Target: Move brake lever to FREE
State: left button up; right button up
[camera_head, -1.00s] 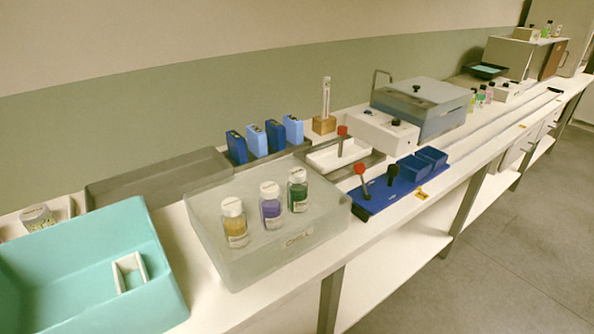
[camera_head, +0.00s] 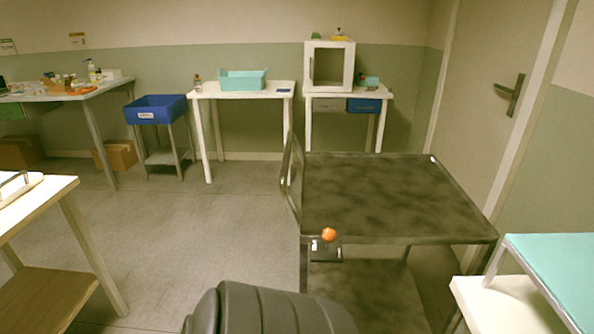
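A dark grey cart (camera_head: 380,195) stands right of centre, with a rail handle (camera_head: 291,185) at its left end. On its near left corner is a brake lever with an orange ball knob (camera_head: 329,234). The knob sits above a small dark plate (camera_head: 326,252) with white marks, too small to read. I cannot tell which position the lever is in. Neither of my grippers is in view; only a dark ribbed part of my own body shows at the bottom edge.
A wooden-shelved table (camera_head: 35,195) stands at the left, and a white table with a teal top piece (camera_head: 565,270) at the lower right, close to the cart. A blue bin (camera_head: 157,112) on a stand is at the back. Open floor (camera_head: 200,235) lies left of the cart.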

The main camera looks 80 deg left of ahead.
aim_at(329, 235)
jog(key=u, duration=2.4)
jog(key=i+l+z, duration=0.25)
